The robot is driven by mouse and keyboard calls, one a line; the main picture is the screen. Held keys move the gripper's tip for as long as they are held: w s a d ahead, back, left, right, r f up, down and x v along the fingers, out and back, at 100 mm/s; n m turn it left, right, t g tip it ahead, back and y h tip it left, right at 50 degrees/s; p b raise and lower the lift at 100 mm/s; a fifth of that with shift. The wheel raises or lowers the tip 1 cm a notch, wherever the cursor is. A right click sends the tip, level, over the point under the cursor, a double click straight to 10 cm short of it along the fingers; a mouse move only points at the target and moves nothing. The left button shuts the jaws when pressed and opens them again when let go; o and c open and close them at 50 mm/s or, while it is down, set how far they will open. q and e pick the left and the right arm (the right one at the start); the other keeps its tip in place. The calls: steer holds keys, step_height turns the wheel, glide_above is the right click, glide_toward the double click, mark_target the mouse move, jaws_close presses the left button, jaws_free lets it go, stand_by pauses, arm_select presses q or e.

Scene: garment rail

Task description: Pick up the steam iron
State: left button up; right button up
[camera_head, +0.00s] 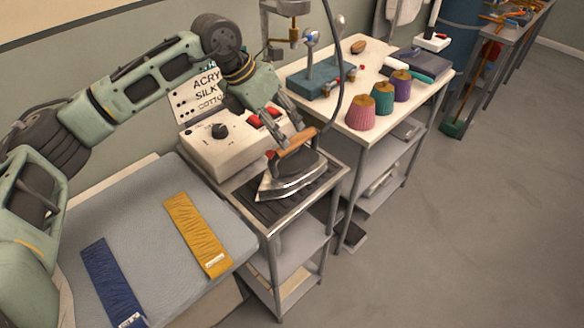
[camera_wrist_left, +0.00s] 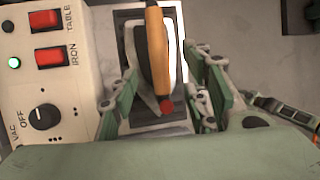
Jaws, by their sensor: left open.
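The steam iron (camera_head: 291,178) stands on a dark ribbed rest (camera_head: 262,212) on top of a small grey stand. It has a metal body, an orange-brown handle and a dark cord rising from it. My left gripper (camera_head: 284,140) is just above the iron, pointing down, with its fingers near the handle. In the left wrist view the iron's handle (camera_wrist_left: 157,55) lies between the two open fingers (camera_wrist_left: 165,100), with clear space on both sides. A red button shows at the handle's end. My right gripper is not in view.
A padded grey board (camera_head: 150,225) with yellow and blue cloth strips is at left. A white table (camera_head: 345,115) with thread cones is at right. The floor at right is clear.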

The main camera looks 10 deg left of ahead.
mark_target(290, 140)
arm_select(q)
steer(key=p+x, duration=0.3)
steer(key=x, duration=0.3)
steer(key=shift+w+d+f, duration=0.1)
steer(key=shift+f, duration=0.1)
steer(key=shift+d+f, duration=0.15)
steer(key=shift+f, duration=0.2)
jaws_close()
